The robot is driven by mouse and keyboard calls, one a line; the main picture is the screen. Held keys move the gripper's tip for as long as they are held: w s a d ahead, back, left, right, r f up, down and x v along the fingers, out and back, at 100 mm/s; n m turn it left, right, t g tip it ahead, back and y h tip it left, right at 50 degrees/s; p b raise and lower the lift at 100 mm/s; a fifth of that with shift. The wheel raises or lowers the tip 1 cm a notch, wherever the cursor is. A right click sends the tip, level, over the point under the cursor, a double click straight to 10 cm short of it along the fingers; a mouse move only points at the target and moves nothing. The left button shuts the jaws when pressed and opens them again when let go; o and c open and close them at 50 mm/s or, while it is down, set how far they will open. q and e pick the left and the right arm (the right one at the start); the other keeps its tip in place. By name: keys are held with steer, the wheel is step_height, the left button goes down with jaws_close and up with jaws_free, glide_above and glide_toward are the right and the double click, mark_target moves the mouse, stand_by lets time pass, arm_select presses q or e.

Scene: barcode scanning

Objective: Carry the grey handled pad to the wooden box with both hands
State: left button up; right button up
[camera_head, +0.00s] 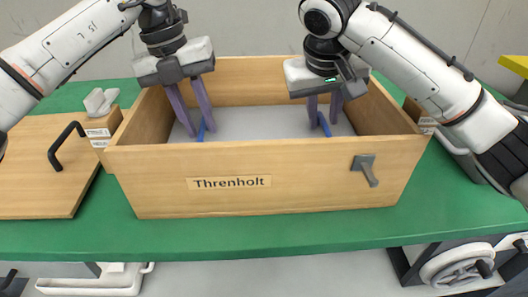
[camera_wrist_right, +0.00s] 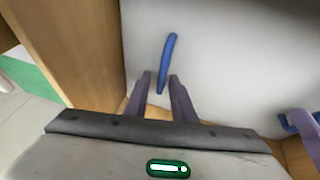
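The wooden box (camera_head: 300,155), labelled "Threnholt", stands open-topped on the green table. The grey pad (camera_head: 262,120) lies inside it, covering the floor that I can see; it also shows in the right wrist view (camera_wrist_right: 230,60). It has two blue handles, left (camera_head: 201,131) and right (camera_head: 324,124). My left gripper (camera_head: 201,132) reaches into the box at the left handle, its fingers apart on either side. My right gripper (camera_head: 322,125) is at the right handle, fingers apart; in the right wrist view the handle (camera_wrist_right: 168,58) extends between and beyond the fingertips (camera_wrist_right: 161,76).
A wooden lid or board (camera_head: 35,185) with a black handle (camera_head: 62,145) lies left of the box. A small wooden block with a pale clip-like piece (camera_head: 100,102) stands behind it. A metal latch (camera_head: 366,168) sticks out from the box front. The green table front (camera_head: 250,235) is clear.

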arm_select(q)
steer(key=shift+r, duration=0.2)
arm_select(e)
steer(key=shift+a, duration=0.1)
arm_select(q)
steer(key=shift+r, duration=0.3)
arm_select(e)
steer(key=shift+r, duration=0.1)
arm_select(q)
step_height(320, 180, up, 11)
steer(key=a, duration=0.2)
steer(key=shift+a, duration=0.15)
arm_select(e)
steer(key=v, duration=1.2)
